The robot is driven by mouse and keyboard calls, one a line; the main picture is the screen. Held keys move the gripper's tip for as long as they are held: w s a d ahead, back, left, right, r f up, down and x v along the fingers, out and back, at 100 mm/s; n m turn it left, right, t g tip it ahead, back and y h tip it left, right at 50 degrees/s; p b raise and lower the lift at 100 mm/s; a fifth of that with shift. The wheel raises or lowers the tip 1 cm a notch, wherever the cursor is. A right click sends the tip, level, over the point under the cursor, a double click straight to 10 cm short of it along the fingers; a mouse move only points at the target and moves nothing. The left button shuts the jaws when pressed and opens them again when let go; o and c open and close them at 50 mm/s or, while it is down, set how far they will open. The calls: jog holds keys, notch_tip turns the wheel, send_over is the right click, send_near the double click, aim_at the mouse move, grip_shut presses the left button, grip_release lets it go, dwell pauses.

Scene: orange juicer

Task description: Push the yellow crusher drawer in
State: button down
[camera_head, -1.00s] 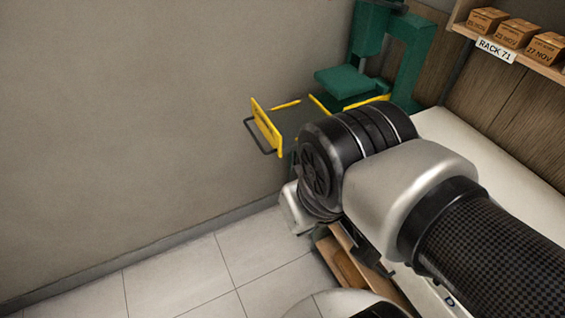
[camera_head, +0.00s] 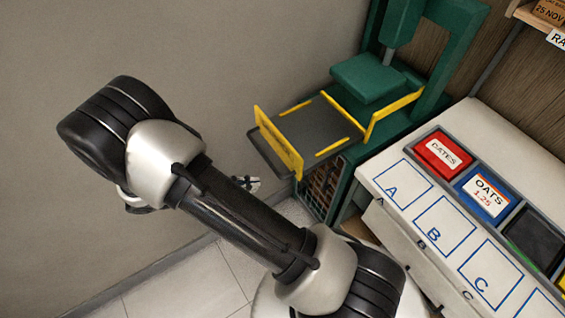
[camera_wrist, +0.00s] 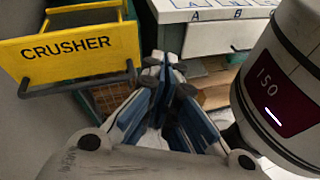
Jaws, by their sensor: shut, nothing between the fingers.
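The yellow crusher drawer front (camera_head: 278,145) is at the near end of a dark tray that sticks out from the green crusher machine (camera_head: 372,75). In the wrist view the drawer front (camera_wrist: 75,50) reads CRUSHER and has a dark bar handle (camera_wrist: 85,84) along its lower edge. My gripper (camera_head: 245,184) is to the left of and below the drawer front, partly behind my arm. In the wrist view my gripper (camera_wrist: 163,78) is shut and empty, to the right of the drawer front and apart from it in the picture.
A white counter (camera_head: 392,232) with lettered squares A, B and C stands to the right. A red DATES bin (camera_head: 442,153) and a blue OATS bin (camera_head: 486,191) sit in it. The plain wall is on the left, and bare floor shows below.

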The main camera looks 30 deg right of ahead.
notch_tip(320, 180, down, 9)
jog(key=n+t+h, duration=0.3)
jog(key=n+h, duration=0.1)
jog(key=n, duration=0.1)
jog(key=t+b, duration=0.1)
jog(key=b, duration=0.1)
send_near(300, 176)
jog(key=d, duration=0.6)
jog(key=shift+w+d+f, duration=0.1)
jog(key=shift+d+f, duration=0.05)
jog(key=shift+d, duration=0.2)
